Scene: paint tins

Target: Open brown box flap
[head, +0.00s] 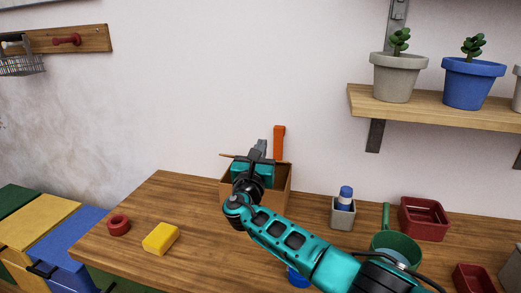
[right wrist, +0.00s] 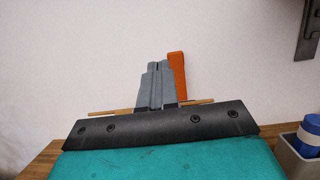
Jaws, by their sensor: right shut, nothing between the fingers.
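The brown box (head: 276,201) stands on the wooden worktop against the wall. Its top appears at least partly open, with a thin flap (head: 230,156) sticking out to the left. My right gripper (head: 261,146) is over the box, shut and empty, pointing towards the wall. My arm and hand hide much of the box's front and top. In the right wrist view the shut fingers (right wrist: 156,82) show, with thin brown strips of cardboard (right wrist: 103,114) on both sides behind the hand. I cannot tell whether the fingers touch a flap. My left gripper is out of view.
An orange upright piece (head: 279,142) stands at the box's right rear. A grey cup with a blue-topped bottle (head: 345,196), a green pan (head: 396,244) and a red bin (head: 424,218) stand right. A yellow sponge (head: 161,238) and red ring (head: 118,225) lie left.

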